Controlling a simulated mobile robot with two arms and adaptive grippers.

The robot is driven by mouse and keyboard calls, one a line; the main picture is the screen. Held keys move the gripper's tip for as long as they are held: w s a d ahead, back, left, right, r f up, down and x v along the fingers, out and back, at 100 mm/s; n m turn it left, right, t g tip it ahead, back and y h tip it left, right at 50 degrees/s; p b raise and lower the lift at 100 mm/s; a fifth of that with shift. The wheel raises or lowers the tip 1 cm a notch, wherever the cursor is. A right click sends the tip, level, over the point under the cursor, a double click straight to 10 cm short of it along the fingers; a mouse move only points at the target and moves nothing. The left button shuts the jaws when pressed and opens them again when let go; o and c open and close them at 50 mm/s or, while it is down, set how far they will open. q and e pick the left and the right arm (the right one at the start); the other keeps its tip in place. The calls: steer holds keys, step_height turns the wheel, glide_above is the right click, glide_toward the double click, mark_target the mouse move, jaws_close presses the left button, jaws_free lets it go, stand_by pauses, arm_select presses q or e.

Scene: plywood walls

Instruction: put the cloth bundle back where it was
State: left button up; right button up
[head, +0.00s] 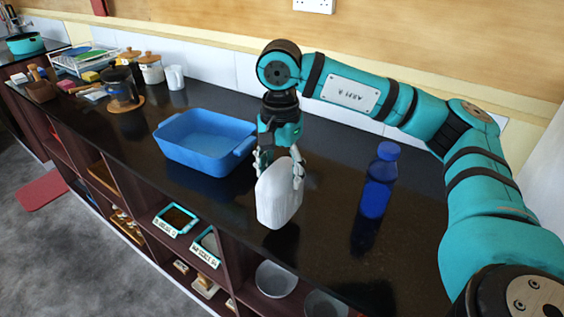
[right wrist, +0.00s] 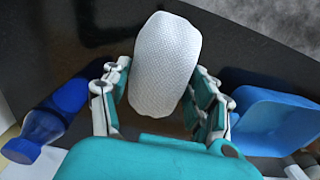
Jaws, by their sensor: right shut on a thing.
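The white cloth bundle (head: 279,196) is a rounded, upright block in the head view. My right gripper (head: 279,166) is shut on its upper part and holds it over the black counter, near the front edge. A dark patch shows on the counter below it. In the right wrist view the bundle (right wrist: 166,62) shows a fine woven texture and sits between both fingers of the gripper (right wrist: 158,95). My left gripper is not in view.
A blue basin (head: 205,143) stands left of the bundle. A blue bottle (head: 378,184) stands to the right. The black counter (head: 325,215) is clear between bundle and bottle. A French press (head: 121,90), canisters and a white cup (head: 175,77) stand farther left. Shelves lie below.

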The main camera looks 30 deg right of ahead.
steer(key=w+d, duration=0.2)
steer(key=w+d+p, duration=0.1)
steer(key=w, duration=0.1)
steer(key=shift+w+d+f, duration=0.2)
steer(key=shift+w+d, duration=0.2)
steer(key=f, duration=0.1)
steer(key=f+p, duration=0.1)
steer(key=f, duration=0.1)
steer(key=shift+w+d+f, duration=0.3)
steer(key=shift+w+f, duration=0.1)
steer(key=shift+f, duration=0.1)
steer(key=shift+f, duration=0.15)
steer(key=o, duration=1.1)
